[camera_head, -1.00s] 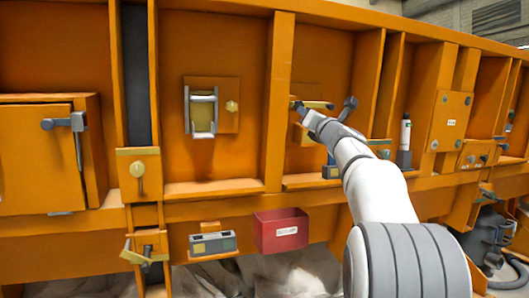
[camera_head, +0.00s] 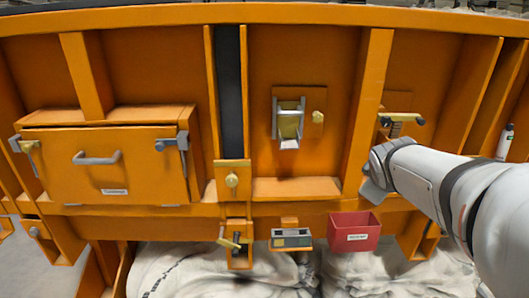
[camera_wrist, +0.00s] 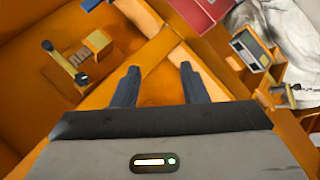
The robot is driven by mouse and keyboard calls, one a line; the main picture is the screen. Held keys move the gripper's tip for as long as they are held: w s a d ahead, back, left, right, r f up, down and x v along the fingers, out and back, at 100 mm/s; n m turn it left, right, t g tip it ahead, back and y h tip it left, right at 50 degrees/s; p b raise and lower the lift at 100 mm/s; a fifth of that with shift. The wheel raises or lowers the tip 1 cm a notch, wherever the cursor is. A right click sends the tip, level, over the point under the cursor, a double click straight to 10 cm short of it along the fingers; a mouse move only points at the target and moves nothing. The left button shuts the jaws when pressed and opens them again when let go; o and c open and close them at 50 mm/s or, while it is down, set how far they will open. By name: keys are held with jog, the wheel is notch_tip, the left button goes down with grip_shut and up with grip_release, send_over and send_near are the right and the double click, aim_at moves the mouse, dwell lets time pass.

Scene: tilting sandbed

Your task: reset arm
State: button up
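My gripper shows in the wrist view (camera_wrist: 158,82) with its two dark fingers apart and nothing between them. Beyond them is an orange rib of the sandbed frame. In the head view my white arm reaches in from the right, and its grey end hangs near the orange upright, below a lever with a dark knob (camera_head: 402,120). The fingers are hard to make out there. That lever seems to show in the wrist view too (camera_wrist: 65,62), to the left of the fingers and apart from them.
A red bin (camera_head: 354,232) and a small grey panel box (camera_head: 291,239) sit low on the sandbed frame (camera_head: 270,17). A handled box door (camera_head: 115,172) is at left. A white bottle (camera_head: 505,142) stands at right. White sacks (camera_head: 190,270) lie below.

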jog(key=s+a+f+m+g+y+p, duration=0.2)
jog(key=s+a+m+g+p, duration=0.2)
jog(key=s, duration=0.7)
jog(key=s+a+f+m+g+y+p, duration=0.1)
jog(key=s+a+f+m+g+p, duration=0.1)
jog(key=s+a+m+g+p, duration=0.2)
jog(key=s+a+p, duration=0.3)
jog(key=s+p, duration=0.1)
jog(key=s, duration=0.4)
jog(key=shift+f+y, duration=0.15)
jog(key=shift+y, duration=0.25)
